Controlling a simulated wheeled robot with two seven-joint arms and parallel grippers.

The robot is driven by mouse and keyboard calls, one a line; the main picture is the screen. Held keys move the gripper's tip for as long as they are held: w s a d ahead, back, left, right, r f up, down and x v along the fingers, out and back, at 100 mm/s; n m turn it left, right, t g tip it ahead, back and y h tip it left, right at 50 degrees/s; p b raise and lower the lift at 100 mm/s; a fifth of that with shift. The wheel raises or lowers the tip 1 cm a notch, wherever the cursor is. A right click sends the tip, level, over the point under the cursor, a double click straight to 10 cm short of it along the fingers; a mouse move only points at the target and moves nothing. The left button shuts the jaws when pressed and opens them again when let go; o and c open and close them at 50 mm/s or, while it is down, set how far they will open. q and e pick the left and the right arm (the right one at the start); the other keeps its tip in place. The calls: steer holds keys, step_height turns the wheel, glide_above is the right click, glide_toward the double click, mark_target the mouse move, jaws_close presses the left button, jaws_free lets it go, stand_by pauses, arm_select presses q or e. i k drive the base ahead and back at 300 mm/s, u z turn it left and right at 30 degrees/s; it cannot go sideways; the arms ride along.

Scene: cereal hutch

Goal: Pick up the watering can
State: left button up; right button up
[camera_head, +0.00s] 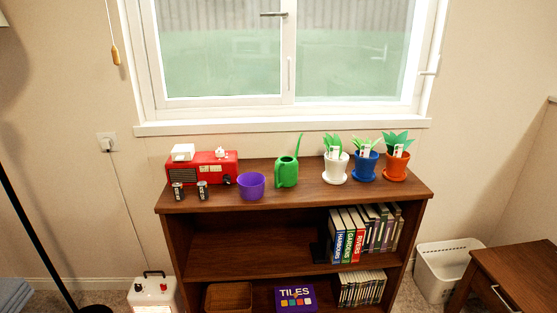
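A green watering can (287,172) stands upright on the top of the brown wooden hutch (305,198). Its long thin spout rises up and to the right. It stands between a purple pot (251,186) on its left and a white plant pot (335,168) on its right. Neither of my grippers shows in the head view.
A red radio (202,168) and two dark batteries (190,190) stand at the left of the hutch top. Blue (366,167) and orange (397,167) plant pots stand at the right. A window sill (285,127) is behind. The top's front strip is mostly clear.

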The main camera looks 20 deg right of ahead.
mark_target(287, 169)
steer(key=z, duration=0.7)
steer(key=i, duration=0.95)
steer(key=z, duration=0.95)
